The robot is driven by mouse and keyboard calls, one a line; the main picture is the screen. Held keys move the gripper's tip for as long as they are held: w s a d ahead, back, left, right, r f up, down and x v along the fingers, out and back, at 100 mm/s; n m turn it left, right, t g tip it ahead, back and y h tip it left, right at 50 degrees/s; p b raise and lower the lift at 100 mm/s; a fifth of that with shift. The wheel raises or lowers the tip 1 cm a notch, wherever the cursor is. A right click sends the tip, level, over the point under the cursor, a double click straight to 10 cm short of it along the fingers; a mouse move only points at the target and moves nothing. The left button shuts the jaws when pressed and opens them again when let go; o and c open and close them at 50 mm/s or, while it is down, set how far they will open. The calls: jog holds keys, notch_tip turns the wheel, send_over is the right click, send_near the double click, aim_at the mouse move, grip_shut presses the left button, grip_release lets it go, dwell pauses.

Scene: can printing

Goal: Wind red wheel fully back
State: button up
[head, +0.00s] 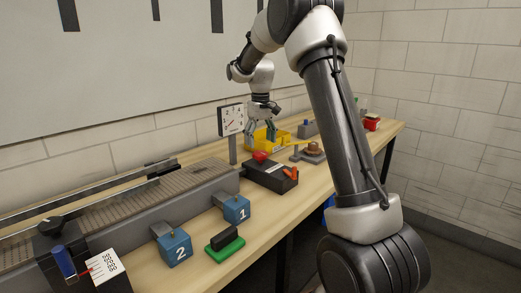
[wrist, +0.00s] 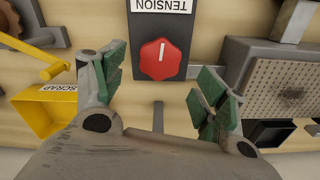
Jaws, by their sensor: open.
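The red wheel (wrist: 158,60) is a lobed knob with a white pointer line, on a dark box (wrist: 172,28) whose label reads TENSION, upside down in the wrist view. The line points toward the label, near a white mark on the box. In the head view the red wheel (head: 259,156) sits on the dark box (head: 272,178), which also has an orange lever (head: 291,172). My gripper (wrist: 158,88) is open and empty, its green-padded fingers apart on either side of the wheel in the picture. In the head view my gripper (head: 262,132) is above the bench, beyond the wheel.
A yellow scrap bin (wrist: 42,112) lies left of my fingers in the wrist view. A grey conveyor (wrist: 288,85) is at right. A gauge on a post (head: 231,119) stands near my gripper. Blue blocks numbered 1 (head: 237,209) and 2 (head: 174,248) stand along the bench front.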

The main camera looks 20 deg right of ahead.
aim_at(260, 152)
notch_tip(260, 152, up, 7)
dwell(0.3)
